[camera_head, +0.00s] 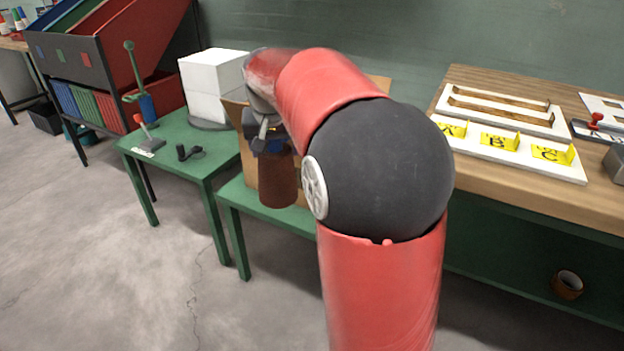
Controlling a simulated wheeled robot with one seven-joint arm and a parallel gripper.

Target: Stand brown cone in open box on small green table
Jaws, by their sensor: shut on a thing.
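The brown cone (278,180) hangs below my gripper (268,143), which is shut on its upper end. The cone looks roughly upright, and its lower end overlaps the near side of the open box in the picture. The open cardboard box (250,158) stands on the small green table (262,206). My arm hides most of the box and its inside. I cannot tell whether the cone is in front of the box, above it or touching it.
Left is another green table (170,156) with white blocks (212,82), a red-handled lever (147,137) and a small black object (188,152). Right is a wooden workbench (490,182) with yellow lettered holders (500,143). A brown tape roll (567,284) lies on its lower shelf.

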